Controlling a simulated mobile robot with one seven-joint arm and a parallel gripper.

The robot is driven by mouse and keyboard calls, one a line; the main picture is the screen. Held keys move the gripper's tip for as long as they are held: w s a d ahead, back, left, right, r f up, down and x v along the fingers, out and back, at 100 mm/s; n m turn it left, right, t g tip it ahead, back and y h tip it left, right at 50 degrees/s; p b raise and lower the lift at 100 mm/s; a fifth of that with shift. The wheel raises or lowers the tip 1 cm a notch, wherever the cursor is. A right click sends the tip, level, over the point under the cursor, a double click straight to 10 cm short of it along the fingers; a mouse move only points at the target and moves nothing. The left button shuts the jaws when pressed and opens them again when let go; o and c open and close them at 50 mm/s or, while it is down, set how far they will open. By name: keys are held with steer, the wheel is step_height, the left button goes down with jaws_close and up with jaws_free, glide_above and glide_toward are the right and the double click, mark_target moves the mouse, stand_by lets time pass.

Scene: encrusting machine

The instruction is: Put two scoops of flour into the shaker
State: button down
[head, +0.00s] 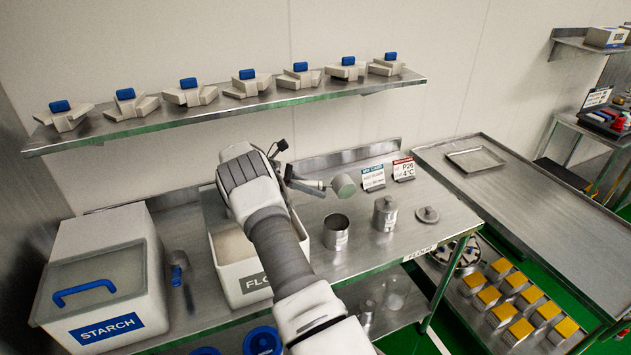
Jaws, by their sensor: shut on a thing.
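My gripper (283,176) is above the back of the steel bench, right of the flour bin. It is shut on the handle of a metal scoop, whose round cup (343,186) is raised and tipped sideways. I cannot tell whether flour is in the cup. An open steel cylinder (336,234), likely the shaker, stands upright below the cup and apart from it. The white flour bin (247,287) is open, with pale flour (233,246) inside; my arm hides part of the bin and its label.
A steel canister (385,214) and a round lid (428,214) are to the right. Sign cards (373,178) stand behind. The starch bin (104,290) is at left, with a blue-handled tool (177,268) beside it. A wall shelf (240,107) with several blue-topped parts runs above.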

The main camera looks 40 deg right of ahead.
steer(key=shift+s+r+m+t+p, duration=0.15)
steer(key=shift+r+m+t+p, duration=0.25)
steer(key=shift+r+t, duration=0.1)
steer(key=shift+s+a+f+m+t, duration=0.1)
steer(key=shift+s+f+m+t, duration=0.1)
steer(key=shift+m+t, duration=0.6)
steer(key=shift+s+m+t+b, duration=0.15)
steer(key=shift+m+t+b, duration=0.15)
steer(key=shift+t+b, duration=0.45)
steer(key=m+t+b, duration=0.1)
steer(key=b, duration=0.4)
steer(key=m+t+h+b, duration=0.1)
steer(key=t+b, duration=0.1)
steer(key=b, duration=0.4)
steer(key=s+r+m+t+b, duration=0.1)
steer(key=b, duration=0.4)
steer(key=shift+a+m+t, duration=0.15)
steer(key=shift+m+t, duration=0.2)
steer(key=shift+m, duration=0.05)
steer(key=b, duration=0.4)
steer(key=m+t+h+b, duration=0.1)
steer(key=b, duration=0.3)
steer(key=m+t+b, duration=0.1)
steer(key=b, duration=0.3)
steer(key=shift+s+r, duration=0.25)
steer(key=shift+r, duration=0.05)
steer(key=shift+h, duration=0.3)
steer(key=shift+r+p, duration=1.55)
steer(key=shift+r, duration=1.3)
steer(key=shift+a, duration=0.1)
